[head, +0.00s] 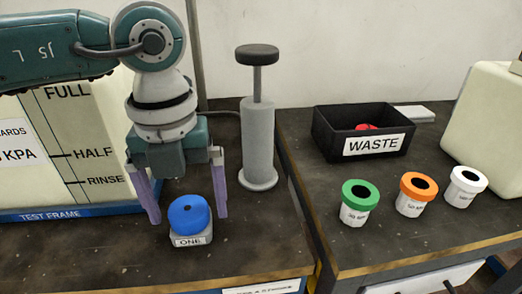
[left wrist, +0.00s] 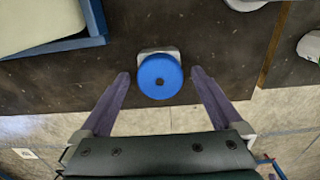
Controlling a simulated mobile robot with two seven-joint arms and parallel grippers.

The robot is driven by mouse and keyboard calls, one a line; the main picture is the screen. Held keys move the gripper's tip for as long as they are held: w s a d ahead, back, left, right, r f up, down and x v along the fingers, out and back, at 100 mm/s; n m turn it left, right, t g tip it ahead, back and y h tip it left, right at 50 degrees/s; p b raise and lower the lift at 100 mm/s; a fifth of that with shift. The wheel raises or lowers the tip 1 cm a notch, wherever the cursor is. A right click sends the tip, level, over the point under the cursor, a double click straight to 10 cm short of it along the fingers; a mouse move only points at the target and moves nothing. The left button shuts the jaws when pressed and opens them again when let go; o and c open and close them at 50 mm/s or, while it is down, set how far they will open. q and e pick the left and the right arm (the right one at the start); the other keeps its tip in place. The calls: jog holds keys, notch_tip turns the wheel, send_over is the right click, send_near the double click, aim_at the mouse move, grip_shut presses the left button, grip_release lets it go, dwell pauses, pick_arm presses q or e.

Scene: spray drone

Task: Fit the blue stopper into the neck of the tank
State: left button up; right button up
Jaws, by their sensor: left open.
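The blue stopper (head: 189,213) sits on a small grey block labelled ONE (head: 191,241) near the front edge of the left bench. It also shows in the left wrist view (left wrist: 159,76), with a small dark hole in its top. My left gripper (head: 188,220) is open, pointing down, with one purple finger on each side of the stopper and gaps between. In the left wrist view the fingertips (left wrist: 160,76) flank the stopper. The tank (head: 85,120), pale with FULL, HALF and RINSE marks, stands at left on a blue test frame; its neck is not visible. My right gripper is not in view.
A grey hand pump (head: 259,140) stands right of my left gripper. On the right bench are a black WASTE bin (head: 330,140) with something red inside, and green (head: 357,195), orange (head: 416,190) and white (head: 467,184) capped cups. A gap separates the benches.

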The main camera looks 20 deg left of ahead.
aim_at(188, 208)
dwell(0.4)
pick_arm(q)
grip_shut()
dwell(0.7)
jog(key=shift+r+p, duration=2.9)
jog(key=shift+r, duration=0.15)
